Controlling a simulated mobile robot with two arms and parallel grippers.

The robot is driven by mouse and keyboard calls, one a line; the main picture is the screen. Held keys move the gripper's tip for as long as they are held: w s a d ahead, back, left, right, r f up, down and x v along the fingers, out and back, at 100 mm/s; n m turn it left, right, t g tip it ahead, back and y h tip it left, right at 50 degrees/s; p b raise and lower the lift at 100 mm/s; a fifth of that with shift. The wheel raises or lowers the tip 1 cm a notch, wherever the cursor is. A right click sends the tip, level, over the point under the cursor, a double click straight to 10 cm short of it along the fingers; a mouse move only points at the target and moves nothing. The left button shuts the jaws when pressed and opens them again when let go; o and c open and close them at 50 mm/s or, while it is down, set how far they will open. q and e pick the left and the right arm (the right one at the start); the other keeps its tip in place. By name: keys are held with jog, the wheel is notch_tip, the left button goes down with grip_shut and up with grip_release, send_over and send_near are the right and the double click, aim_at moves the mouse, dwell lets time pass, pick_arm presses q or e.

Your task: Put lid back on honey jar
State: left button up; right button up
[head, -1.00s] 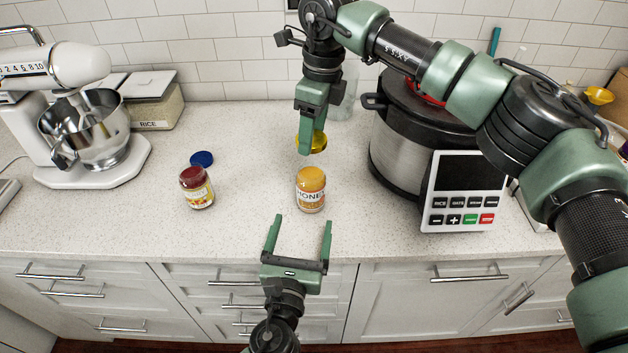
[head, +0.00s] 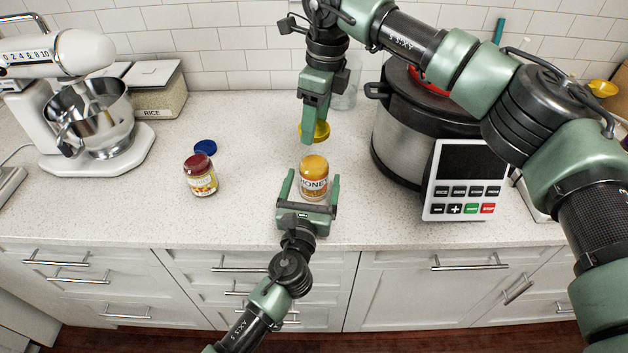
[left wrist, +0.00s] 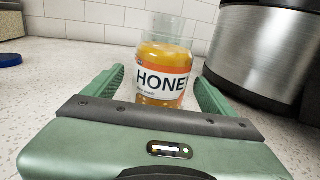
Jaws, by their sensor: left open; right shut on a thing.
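The honey jar (head: 314,172) stands upright and open on the counter, with an orange and white label; it also shows in the left wrist view (left wrist: 163,75). My left gripper (head: 311,187) is open, its fingers on either side of the jar, with a gap visible around it in the left wrist view (left wrist: 160,90). My right gripper (head: 312,130) is shut on the yellow lid (head: 321,131), held tilted on edge above the counter, behind the jar. The fingers hide part of the lid.
A jam jar (head: 200,176) with a blue lid (head: 205,147) behind it stands to the left. A large cooker (head: 405,140) with a control panel stands close on the right. A stand mixer (head: 75,110) and a rice container (head: 160,95) are at the left. The counter's front is clear.

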pick_arm(q)
jog(key=shift+w+d, duration=0.15)
jog(key=shift+w, duration=0.65)
grip_shut()
pick_arm(e)
send_over(314, 159)
jog(key=shift+s+d+f, duration=0.1)
jog(key=shift+d+f, duration=0.05)
jog(key=shift+f, duration=2.35)
jog(key=shift+f, duration=0.1)
jog(key=shift+f, duration=0.8)
jog(key=shift+f, duration=0.55)
